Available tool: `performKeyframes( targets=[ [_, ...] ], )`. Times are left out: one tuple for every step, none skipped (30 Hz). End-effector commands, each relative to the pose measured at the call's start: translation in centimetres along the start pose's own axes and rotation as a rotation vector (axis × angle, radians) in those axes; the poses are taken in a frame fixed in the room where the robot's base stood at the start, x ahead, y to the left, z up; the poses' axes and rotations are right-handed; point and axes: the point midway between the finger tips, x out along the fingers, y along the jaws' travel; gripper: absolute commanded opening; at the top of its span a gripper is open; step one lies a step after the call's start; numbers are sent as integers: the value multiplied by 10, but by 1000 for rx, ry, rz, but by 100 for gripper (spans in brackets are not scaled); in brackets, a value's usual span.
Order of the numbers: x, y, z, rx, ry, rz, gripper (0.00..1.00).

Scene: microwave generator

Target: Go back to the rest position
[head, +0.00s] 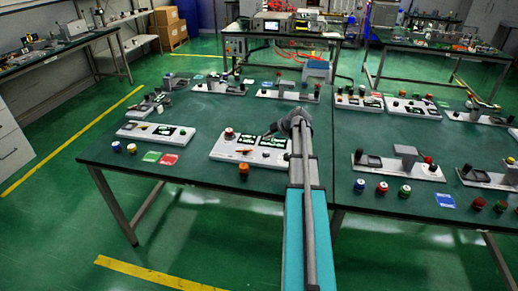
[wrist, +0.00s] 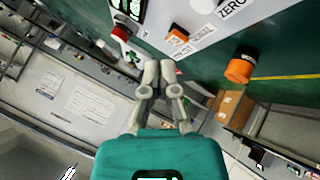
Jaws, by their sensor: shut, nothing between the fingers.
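My gripper (head: 267,134) is over a white control panel (head: 222,152) on the green table, at the end of my outstretched arm. In the wrist view my gripper (wrist: 160,72) has its grey fingers together with nothing between them. The panel (wrist: 205,22) shows at the top of that view, with an orange switch (wrist: 178,33), a red button (wrist: 120,34) and a "ZERO" label. I cannot tell from these views how far the fingertips are from the panel.
The green table (head: 190,108) carries several other panels. An orange knob (head: 244,169) stands at the near edge; it also shows in the wrist view (wrist: 240,68). Loose buttons (head: 382,188) stand on the right table. Green floor (head: 75,225) is clear at the left.

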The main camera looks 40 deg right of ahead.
Motion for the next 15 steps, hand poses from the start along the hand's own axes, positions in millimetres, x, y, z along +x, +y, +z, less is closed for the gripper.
performKeyframes(
  targets=[
    [0, 0, 0, 0, 0, 0, 0],
    [0, 0, 0, 0, 0, 0, 0],
    [0, 0, 0, 0, 0, 0, 0],
    [0, 0, 0, 0, 0, 0, 0],
    [0, 0, 0, 0, 0, 0, 0],
    [0, 0, 0, 0, 0, 0, 0],
    [0, 0, 0, 0, 0, 0, 0],
    [0, 0, 0, 0, 0, 0, 0],
    [0, -1, -1, 2, 0, -2, 0],
    [1, -1, -3, 4, 0, -4, 0],
    [2, -2, -4, 8, 0, -7, 0],
    [3, -4, -8, 15, -1, -13, 0],
    [4, -6, -11, 23, -1, -19, 0],
    [6, -9, -15, 31, -3, -26, 0],
    [9, -12, -21, 46, -5, -38, 0]
  ],
)
